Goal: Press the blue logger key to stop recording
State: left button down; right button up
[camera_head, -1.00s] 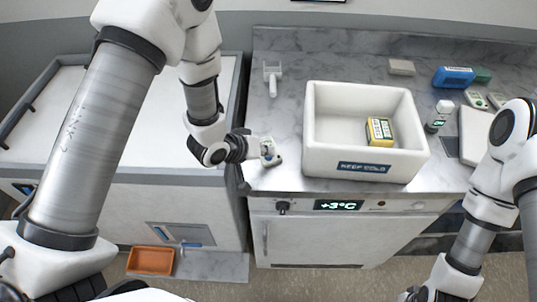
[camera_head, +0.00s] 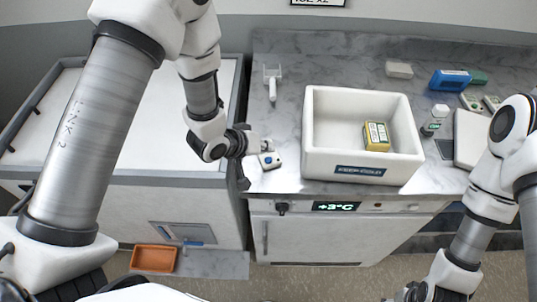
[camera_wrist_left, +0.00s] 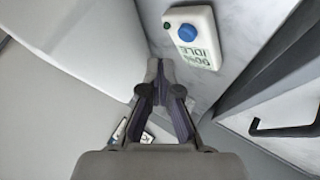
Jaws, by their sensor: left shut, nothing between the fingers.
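The logger (camera_head: 270,160) is a small white box with a blue key (camera_wrist_left: 187,32) and a small green light. It lies at the front left of the counter, left of the white bin. In the left wrist view, its upside-down display (camera_wrist_left: 194,54) reads IDLE. My left gripper (camera_head: 266,144) is shut and empty, just behind and left of the logger in the head view. In the left wrist view, its fingertips (camera_wrist_left: 156,66) are apart from the blue key, which is in plain sight. Only a dark part of my right gripper (camera_head: 411,292) shows at the bottom edge.
A white bin (camera_head: 312,150) labelled KEEP COLD holds a yellow box (camera_head: 376,135). A white scoop-like tool (camera_head: 272,82) lies behind the logger. A blue box (camera_head: 450,80) and small devices are at the right. An orange tray (camera_head: 153,258) is on the floor.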

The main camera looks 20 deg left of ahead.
aim_at(266, 160)
pick_arm(q)
notch_tip(266, 160, up, 4)
jog(key=shift+f+p, duration=0.25)
jog(key=shift+p, duration=0.9)
jog(key=shift+f, duration=0.1)
